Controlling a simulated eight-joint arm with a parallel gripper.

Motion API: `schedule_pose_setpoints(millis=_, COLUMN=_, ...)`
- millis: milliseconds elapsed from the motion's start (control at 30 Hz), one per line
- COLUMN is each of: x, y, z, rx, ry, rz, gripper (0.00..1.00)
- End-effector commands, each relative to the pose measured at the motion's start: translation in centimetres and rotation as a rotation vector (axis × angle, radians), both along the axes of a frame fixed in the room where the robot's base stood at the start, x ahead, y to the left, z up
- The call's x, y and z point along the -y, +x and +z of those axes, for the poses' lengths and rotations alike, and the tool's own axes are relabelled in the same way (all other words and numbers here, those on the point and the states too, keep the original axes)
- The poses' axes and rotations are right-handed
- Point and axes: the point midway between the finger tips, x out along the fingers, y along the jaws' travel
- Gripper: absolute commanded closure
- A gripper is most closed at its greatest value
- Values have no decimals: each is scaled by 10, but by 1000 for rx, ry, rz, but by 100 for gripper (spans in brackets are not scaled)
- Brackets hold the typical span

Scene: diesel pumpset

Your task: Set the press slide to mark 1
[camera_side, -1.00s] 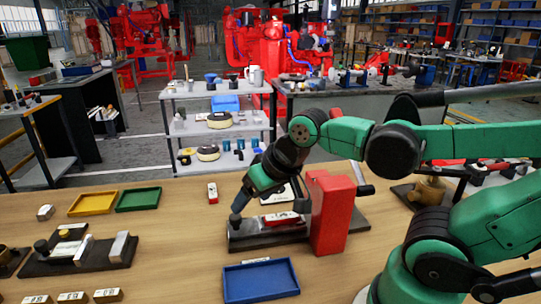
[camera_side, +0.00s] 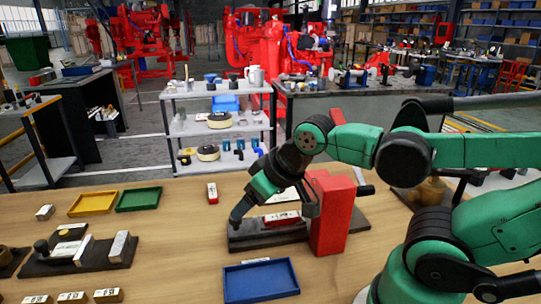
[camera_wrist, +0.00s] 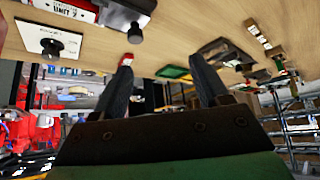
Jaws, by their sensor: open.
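The press is a red upright block (camera_side: 331,214) on a dark base (camera_side: 262,237), right of the table's middle, with a lever at its upper right. A red-and-white labelled piece (camera_side: 281,217) lies on the base left of the block; it also shows at the top left of the wrist view (camera_wrist: 75,7). A black knob (camera_wrist: 135,30) stands beside it there. My gripper (camera_side: 239,213) points down and left at the base's left end. In the wrist view my gripper (camera_wrist: 160,65) is open, with nothing between the fingers. Contact with the knob and the slide marks cannot be made out.
A blue tray (camera_side: 261,281) lies in front of the press. Yellow (camera_side: 93,203) and green (camera_side: 138,199) trays and a small red-and-white block (camera_side: 212,193) lie behind left. A second dark fixture (camera_side: 75,265) stands at left. Bare table lies between the fixtures.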

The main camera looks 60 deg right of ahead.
Motion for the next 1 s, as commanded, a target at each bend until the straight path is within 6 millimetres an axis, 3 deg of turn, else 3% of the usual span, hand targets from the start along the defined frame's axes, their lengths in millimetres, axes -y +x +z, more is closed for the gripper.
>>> schedule_pose_setpoints(millis=267, x=1, y=3, z=2, rx=-22, ry=0, rz=-5, gripper=32)
schedule_pose_setpoints(millis=500, x=13, y=31, z=5, rx=-218, ry=3, rz=-42, gripper=32)
schedule_pose_setpoints(millis=800, x=34, y=72, z=-20, rx=-513, ry=24, rz=-94, gripper=32)
schedule_pose_setpoints(millis=1000, x=42, y=82, z=-36, rx=-609, ry=34, rz=-108, gripper=32)
